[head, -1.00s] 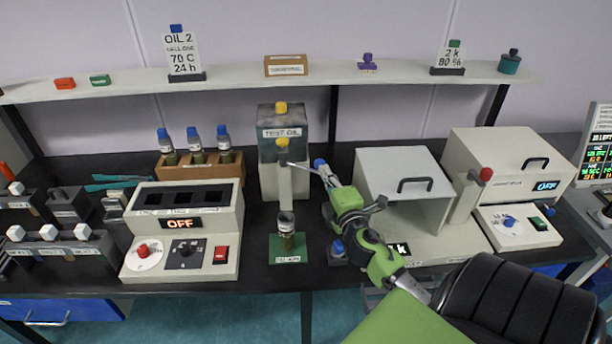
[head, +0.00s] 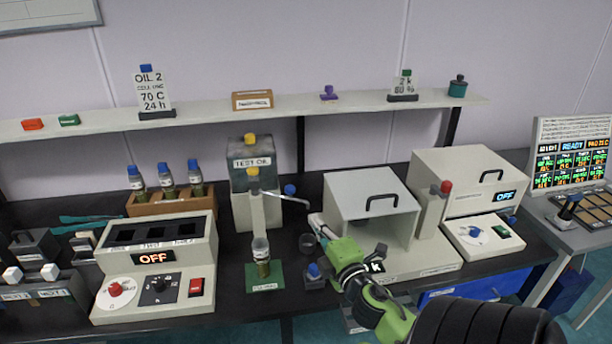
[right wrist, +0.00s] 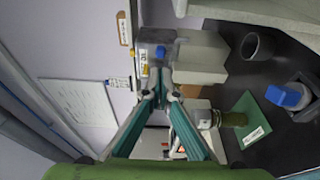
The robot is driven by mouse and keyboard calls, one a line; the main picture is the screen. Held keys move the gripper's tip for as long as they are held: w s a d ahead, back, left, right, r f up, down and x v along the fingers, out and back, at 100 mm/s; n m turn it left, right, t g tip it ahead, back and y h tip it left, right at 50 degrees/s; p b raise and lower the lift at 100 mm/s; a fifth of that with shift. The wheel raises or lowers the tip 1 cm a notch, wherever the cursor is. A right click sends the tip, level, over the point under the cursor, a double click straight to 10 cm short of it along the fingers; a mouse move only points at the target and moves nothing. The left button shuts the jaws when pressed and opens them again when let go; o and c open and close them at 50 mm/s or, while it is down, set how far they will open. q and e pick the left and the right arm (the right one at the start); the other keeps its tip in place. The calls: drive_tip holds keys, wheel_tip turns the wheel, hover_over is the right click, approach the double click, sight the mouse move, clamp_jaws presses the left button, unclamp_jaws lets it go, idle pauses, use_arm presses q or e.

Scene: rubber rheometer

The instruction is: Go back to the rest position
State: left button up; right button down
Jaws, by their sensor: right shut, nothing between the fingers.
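My right gripper (head: 319,226) is shut and empty above the bench, in front of the open white chamber (head: 345,203). In the right wrist view its two fingers meet at the tips (right wrist: 160,88). The test oil dispenser (head: 263,208) with its yellow knobs stands to its left. A vial of dark oil (head: 262,262) stands upright on a green mat (head: 275,284) under the dispenser; it also shows in the right wrist view (right wrist: 232,119). The gripper is apart from both. My left gripper is not in view.
A dark cup (head: 307,243) and a blue-topped block (head: 314,275) are close to my right gripper. A heater block (head: 197,288) reading OFF is at left. A white oven (head: 475,170) and a screen (head: 573,160) are at right. A shelf (head: 215,108) runs behind.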

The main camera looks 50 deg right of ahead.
drive_tip(key=shift+s+f, duration=0.1)
drive_tip(key=shift+s, duration=0.6)
